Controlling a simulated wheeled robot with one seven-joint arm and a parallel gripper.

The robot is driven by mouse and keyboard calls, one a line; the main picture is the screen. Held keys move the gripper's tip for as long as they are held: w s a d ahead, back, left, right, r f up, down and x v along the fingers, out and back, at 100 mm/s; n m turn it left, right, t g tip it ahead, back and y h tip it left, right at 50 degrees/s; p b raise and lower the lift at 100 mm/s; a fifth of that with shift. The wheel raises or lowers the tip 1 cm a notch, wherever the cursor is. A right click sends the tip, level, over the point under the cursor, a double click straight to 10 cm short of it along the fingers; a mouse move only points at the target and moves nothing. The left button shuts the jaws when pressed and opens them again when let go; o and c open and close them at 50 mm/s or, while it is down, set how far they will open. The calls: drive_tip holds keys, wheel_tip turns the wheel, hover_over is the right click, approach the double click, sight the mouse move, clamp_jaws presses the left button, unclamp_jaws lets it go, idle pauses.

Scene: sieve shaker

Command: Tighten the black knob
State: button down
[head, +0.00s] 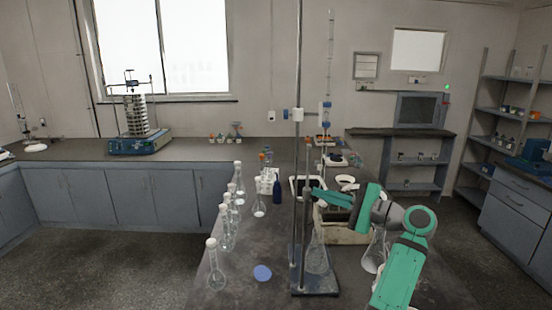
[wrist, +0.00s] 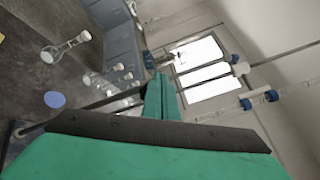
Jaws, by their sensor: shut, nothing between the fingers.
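The sieve shaker stands on the back-left bench in the head view, with a blue base (head: 140,144) and a stack of round metal sieves (head: 137,114) between upright rods. A dark clamp part (head: 130,83) tops it; the black knob is too small to tell apart there. My gripper (head: 312,194) is far from the shaker, over the middle bench near the retort stand rods, shut and empty. In the wrist view its green fingers (wrist: 159,82) are together. A small blue shape (wrist: 148,60) past the fingertips may be the shaker's base.
A retort stand (head: 316,284) with tall rods stands close to my gripper. Several flasks (head: 226,235) line the bench's left edge, near a blue disc (head: 262,272). A dark blue bottle (head: 277,190) stands behind. The floor (head: 110,250) left of the middle bench is clear.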

idle(0.4)
drive_tip(key=shift+s+r, duration=0.2)
drive_tip(key=shift+r, duration=0.05)
drive_tip(key=shift+v, duration=2.9)
